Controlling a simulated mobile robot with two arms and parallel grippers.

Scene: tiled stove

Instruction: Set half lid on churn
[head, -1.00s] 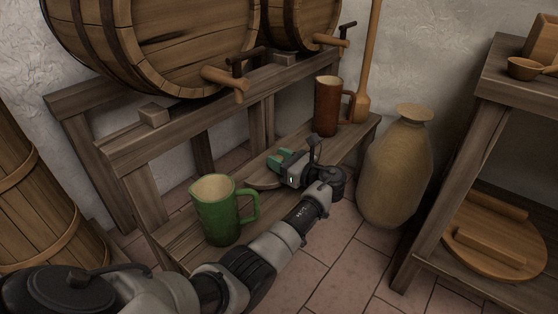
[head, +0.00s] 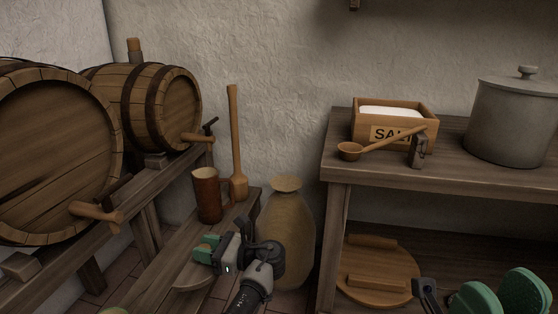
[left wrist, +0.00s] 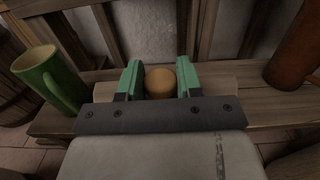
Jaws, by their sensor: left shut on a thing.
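The half lid (head: 190,277) is a flat, rounded wooden board at the front bench, partly hidden by my left gripper (head: 207,249). In the left wrist view my left gripper (left wrist: 159,80) is shut on its round wooden knob (left wrist: 160,83). Pale wood of the half lid (left wrist: 228,97) shows beside the fingers, at bench level; I cannot tell whether it is lifted. The churn is out of the head view; a brown wooden side at the left edge of the left wrist view (left wrist: 8,75) may be it. My right gripper (head: 499,297) is open and empty at the bottom right.
A green mug (left wrist: 48,80) and a brown mug (head: 208,195) stand on the bench, either side of my left gripper. A tall jar (head: 286,215) stands close to its right. Barrels (head: 160,108) rest behind. A shelf table (head: 460,180) holds a salt box (head: 395,125) and pot (head: 510,120).

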